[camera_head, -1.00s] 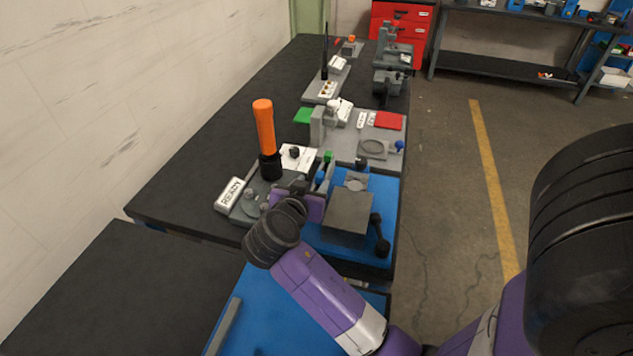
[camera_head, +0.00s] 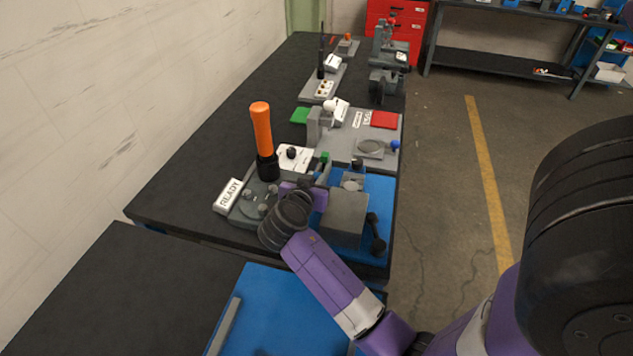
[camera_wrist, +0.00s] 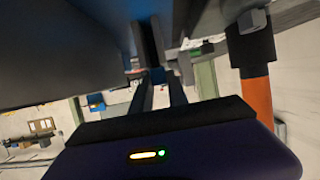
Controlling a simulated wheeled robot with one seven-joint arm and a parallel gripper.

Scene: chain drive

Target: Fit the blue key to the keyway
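My gripper (camera_head: 318,182) is at the left side of the grey block on the blue plate, low among small parts. In the wrist view its two dark fingers (camera_wrist: 160,88) point up the picture, fairly close together, with their tips in shadow beside a large grey surface. I cannot tell if anything is between them. The keyway cannot be picked out. A round light grey part (camera_head: 352,184) sits just beyond the grey block (camera_head: 345,215).
An upright orange-handled tool (camera_head: 263,130) stands close left of my gripper, and shows in the wrist view (camera_wrist: 257,98). A READY sign (camera_head: 229,195) is at the left. A black-knobbed lever (camera_head: 377,235) is right of the block. A grey fixture plate (camera_head: 375,150) lies beyond.

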